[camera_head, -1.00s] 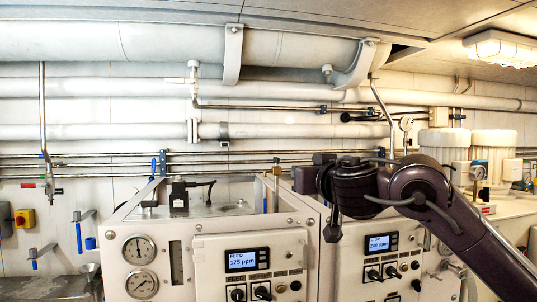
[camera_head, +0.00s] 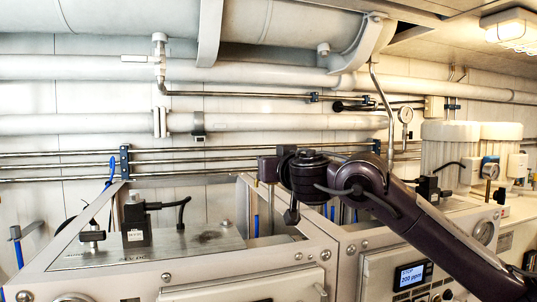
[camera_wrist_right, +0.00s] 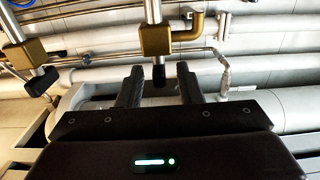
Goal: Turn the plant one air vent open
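In the right wrist view, a vertical metal pipe with a brass block (camera_wrist_right: 156,40) ends in a black tip (camera_wrist_right: 158,76). The tip lies between the two fingers of my right gripper (camera_wrist_right: 159,84), which are apart with gaps visible on both sides. I cannot tell whether this is plant one's air vent. A similar brass fitting (camera_wrist_right: 38,52) with a black end is at the left. In the head view my right gripper (camera_head: 267,168) is a small dark shape above the back of the nearer plant cabinet (camera_head: 235,276); its fingers are unclear there. My left gripper is not visible.
A second cabinet with a display (camera_head: 412,275) stands at the right, partly behind my right arm. A black fitting (camera_head: 136,222) stands on the nearer cabinet's top. Horizontal pipes (camera_head: 250,122) run along the wall behind. White housings (camera_head: 450,150) stand at the far right.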

